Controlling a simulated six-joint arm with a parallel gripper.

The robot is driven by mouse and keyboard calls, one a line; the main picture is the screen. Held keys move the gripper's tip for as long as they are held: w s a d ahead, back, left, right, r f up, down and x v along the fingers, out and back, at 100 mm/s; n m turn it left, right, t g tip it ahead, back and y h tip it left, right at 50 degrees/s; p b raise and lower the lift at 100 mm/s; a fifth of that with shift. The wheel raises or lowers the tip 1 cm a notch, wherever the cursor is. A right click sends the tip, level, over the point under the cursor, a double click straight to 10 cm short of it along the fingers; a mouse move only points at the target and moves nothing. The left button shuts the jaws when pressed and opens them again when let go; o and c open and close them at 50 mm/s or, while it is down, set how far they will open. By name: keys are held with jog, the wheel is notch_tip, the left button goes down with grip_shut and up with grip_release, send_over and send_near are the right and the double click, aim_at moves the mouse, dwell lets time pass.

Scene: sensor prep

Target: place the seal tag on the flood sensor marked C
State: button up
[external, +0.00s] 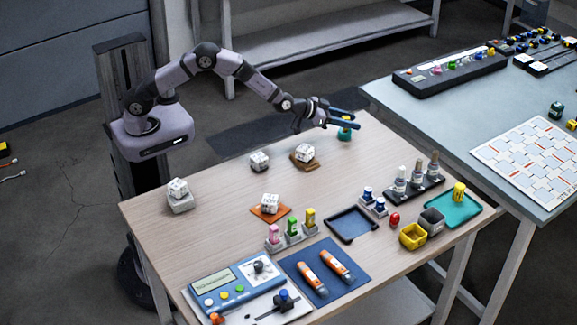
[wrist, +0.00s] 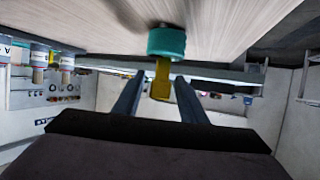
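A small piece with a yellow upright part and a round teal base (external: 344,134) stands near the table's far edge. It also shows in the wrist view (wrist: 166,43). My gripper (external: 352,118) is level with the yellow part. In the wrist view my open fingers (wrist: 160,80) lie on both sides of it, with gaps showing. I cannot tell for sure that this piece is the seal tag. Three labelled bottles (external: 400,180) stand in a black rack; one label reads A in the wrist view (wrist: 5,50). I cannot read a C anywhere.
White marked blocks stand on the left half of the table, one on an orange pad (external: 262,214). A teal tray (external: 470,211), a yellow bin (external: 412,237), a dark tray (external: 351,235) and a blue mat (external: 340,290) fill the right and front.

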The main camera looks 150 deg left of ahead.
jog(key=v, duration=1)
jog(key=shift+d+b, duration=0.2)
jog(key=shift+b, duration=0.1)
jog(key=shift+s, duration=0.15)
jog(key=w+d+r+m+t+h+p, duration=0.1)
jog(key=w+d+m+h+p, duration=0.1)
jog(key=w+d, duration=0.45)
jog(key=w+d+r+m+t+h+p, duration=0.1)
jog(key=w+d+m+h+p, duration=0.15)
jog(key=d, duration=0.65)
jog(key=d+r+m+h+p, duration=0.1)
jog(key=d+m+h+p, duration=0.3)
jog(key=d, duration=1.3)
jog(key=s+d+r+m+g+h+p, duration=0.1)
jog(key=s+d+g+h+p, duration=0.15)
jog(key=d, duration=0.45)
jog(key=s+d+r+m+g+h+p, duration=0.1)
jog(key=s+d+r+p, duration=0.2)
jog(key=d, duration=0.5)
jog(key=s+d+m+g+p, duration=0.1)
jog(key=s+d, duration=0.2)
jog(key=s, duration=0.3)
jog(key=s+d+r+m+g+p, duration=0.1)
jog(key=s+d+m+g+p, duration=0.1)
jog(key=s+d, duration=0.2)
jog(key=s, duration=0.3)
jog(key=shift+s, duration=0.2)
jog(key=shift+r+g, duration=0.1)
jog(key=shift+g, duration=0.15)
